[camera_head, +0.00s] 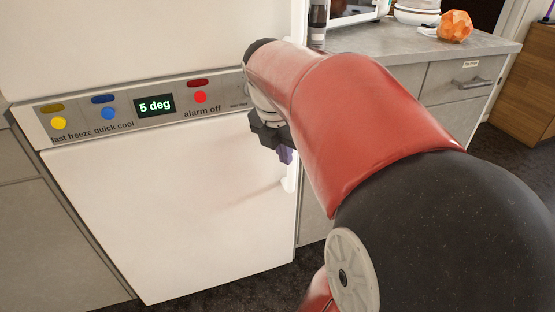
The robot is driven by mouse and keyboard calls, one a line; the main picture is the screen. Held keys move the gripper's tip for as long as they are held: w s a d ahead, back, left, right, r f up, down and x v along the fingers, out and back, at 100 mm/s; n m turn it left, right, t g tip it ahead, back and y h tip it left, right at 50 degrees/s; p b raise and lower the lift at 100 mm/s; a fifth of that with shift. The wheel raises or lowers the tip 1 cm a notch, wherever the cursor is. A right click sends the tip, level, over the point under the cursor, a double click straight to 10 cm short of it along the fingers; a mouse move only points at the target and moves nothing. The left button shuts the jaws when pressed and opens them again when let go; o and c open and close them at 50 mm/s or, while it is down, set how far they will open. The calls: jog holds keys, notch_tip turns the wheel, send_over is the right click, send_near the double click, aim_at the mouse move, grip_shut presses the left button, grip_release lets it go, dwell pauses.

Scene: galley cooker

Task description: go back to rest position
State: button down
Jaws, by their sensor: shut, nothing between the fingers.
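My gripper (286,154) is at the end of my red arm, in front of the right side of the white fridge-freezer (180,210). Only its dark body and a bit of purple finger show; my arm hides the rest. It is shut, and I see nothing held in it. It is close to the white door handle (292,175) in the picture; I cannot tell whether they touch.
The fridge's control panel (225,98) has coloured buttons and a display (154,105) reading "5 deg". A grey counter (400,45) at right carries white bowls (417,14) and an orange faceted object (455,25). A wooden cabinet (528,90) stands far right. Dark floor shows between.

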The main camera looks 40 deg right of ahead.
jog(key=shift+s+a+r, duration=0.1)
jog(key=shift+a+r, duration=0.05)
jog(key=shift+r, duration=0.55)
jog(key=s+a+f+m+t+y, duration=0.1)
jog(key=s+a+f+m+t, duration=0.1)
jog(key=a+m, duration=0.8)
jog(key=s+a+f+m+t+y, duration=0.1)
jog(key=s+a+f+m+t, duration=0.1)
jog(key=a+m, duration=0.8)
notch_tip(320, 180, down, 2)
jog(key=shift+a+f+t+y, duration=0.15)
jog(key=shift+a+t+y, duration=0.3)
jog(key=shift+a, duration=0.3)
